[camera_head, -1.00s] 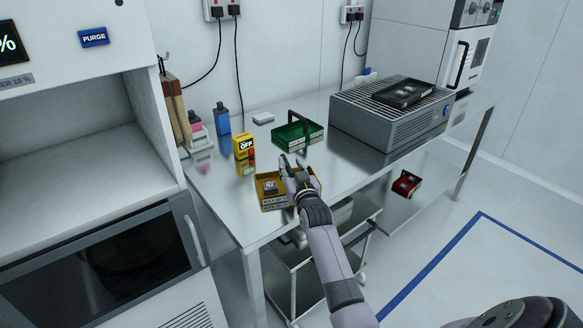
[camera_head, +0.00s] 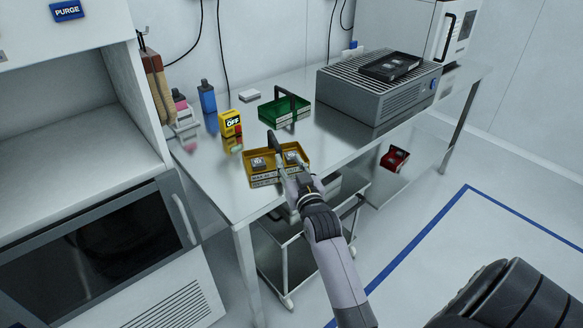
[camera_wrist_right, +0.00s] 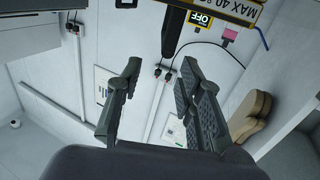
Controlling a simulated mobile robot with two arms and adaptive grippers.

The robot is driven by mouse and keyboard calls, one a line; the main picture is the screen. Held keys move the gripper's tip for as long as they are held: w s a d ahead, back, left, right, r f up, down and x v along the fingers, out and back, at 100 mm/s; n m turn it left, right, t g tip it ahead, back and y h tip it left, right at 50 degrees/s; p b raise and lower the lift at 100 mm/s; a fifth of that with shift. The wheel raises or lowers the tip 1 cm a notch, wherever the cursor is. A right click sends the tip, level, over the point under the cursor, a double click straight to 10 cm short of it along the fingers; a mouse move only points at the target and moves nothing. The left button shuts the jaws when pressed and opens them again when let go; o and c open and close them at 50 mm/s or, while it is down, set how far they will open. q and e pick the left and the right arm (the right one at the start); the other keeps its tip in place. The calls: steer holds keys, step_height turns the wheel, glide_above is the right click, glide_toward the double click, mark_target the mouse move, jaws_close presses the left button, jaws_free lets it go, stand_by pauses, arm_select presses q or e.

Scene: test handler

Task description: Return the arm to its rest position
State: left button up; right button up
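My right arm reaches in from the lower right of the head view. Its gripper (camera_head: 296,178) is at the front right edge of the yellow tray (camera_head: 262,180). In the right wrist view, the two fingers of this gripper (camera_wrist_right: 160,75) stand apart with nothing between them. The tray has a dark handle and holds two small grey pieces (camera_head: 258,163) (camera_head: 292,157). Part of the labelled tray (camera_wrist_right: 232,10) shows at the top of the wrist view. I cannot tell whether a finger touches the tray. My left gripper is not in view.
A metal table (camera_head: 215,190) carries a green tray (camera_head: 272,112), a yellow OFF block (camera_head: 230,122), a blue bottle (camera_head: 207,97) and a grey vented unit (camera_head: 345,98). A red tray (camera_head: 394,158) is lower down, under the table's right part. Floor right of the table is open.

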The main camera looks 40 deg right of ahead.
steer(key=shift+s+a, duration=0.15)
steer(key=shift+s, duration=0.4)
